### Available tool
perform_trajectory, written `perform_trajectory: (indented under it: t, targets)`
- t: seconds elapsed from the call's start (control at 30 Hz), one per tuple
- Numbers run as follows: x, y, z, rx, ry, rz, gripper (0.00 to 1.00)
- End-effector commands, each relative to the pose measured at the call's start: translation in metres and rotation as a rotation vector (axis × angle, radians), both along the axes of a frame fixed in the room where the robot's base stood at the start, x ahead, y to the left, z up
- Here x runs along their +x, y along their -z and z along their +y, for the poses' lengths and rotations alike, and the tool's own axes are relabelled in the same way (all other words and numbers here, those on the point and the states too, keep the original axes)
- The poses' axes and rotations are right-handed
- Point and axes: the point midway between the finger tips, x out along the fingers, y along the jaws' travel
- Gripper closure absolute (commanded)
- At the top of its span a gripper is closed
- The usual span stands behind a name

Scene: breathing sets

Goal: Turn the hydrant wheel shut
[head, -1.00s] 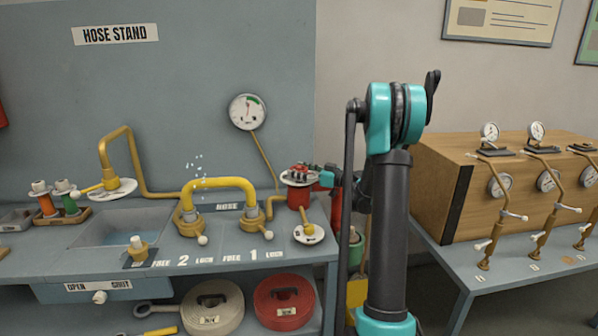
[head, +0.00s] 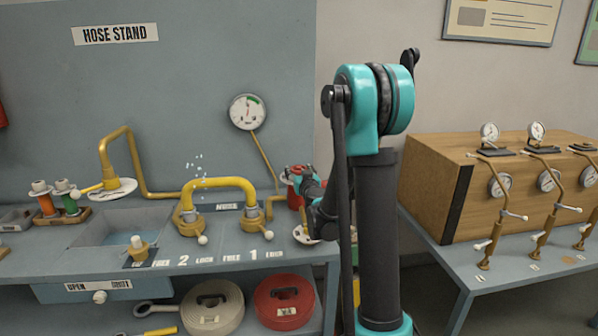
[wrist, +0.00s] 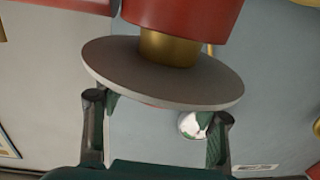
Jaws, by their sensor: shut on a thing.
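The red hydrant (head: 294,199) stands at the right end of the blue-grey bench. Red parts of its wheel (head: 291,171) show at its top, partly covered by my gripper (head: 297,174). In the wrist view, the picture is tilted over: the red body (wrist: 185,15), its brass neck (wrist: 168,48) and a grey round plate (wrist: 165,75) fill the top. My gripper's two dark fingers (wrist: 158,107) stand wide apart and reach behind the plate's edge. They are shut on the wheel, whose grip is mostly hidden by the plate.
A yellow hose pipe (head: 218,183) arches over the bench left of the hydrant. A wall gauge (head: 248,112) hangs behind; a pipe runs down from it. A low valve plate (head: 305,237) lies in front of the hydrant. A wooden box (head: 440,185) stands on the right table.

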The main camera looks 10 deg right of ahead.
Motion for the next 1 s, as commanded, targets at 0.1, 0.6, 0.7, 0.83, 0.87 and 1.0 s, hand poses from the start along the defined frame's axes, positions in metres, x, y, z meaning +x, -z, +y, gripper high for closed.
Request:
perform_trajectory:
  t: [0.1, 0.6, 0.7, 0.83, 0.87, 1.0]
  targets:
    - [-0.0002, 0.0000, 0.0050, 0.000, 0.105, 0.000, 0.69]
    - [0.0014, 0.0001, 0.0037, 0.000, 0.540, 0.000, 0.69]
    - [0.0014, -0.0001, 0.0034, 0.000, 0.602, 0.000, 0.69]
    - [0.0016, 0.0000, 0.0024, 0.000, 0.664, 0.000, 0.69]
    - [0.0014, -0.0001, 0.0022, 0.000, 0.676, 0.000, 0.69]
    - [0.0015, -0.0003, 0.0020, -0.001, 0.714, 0.000, 0.69]
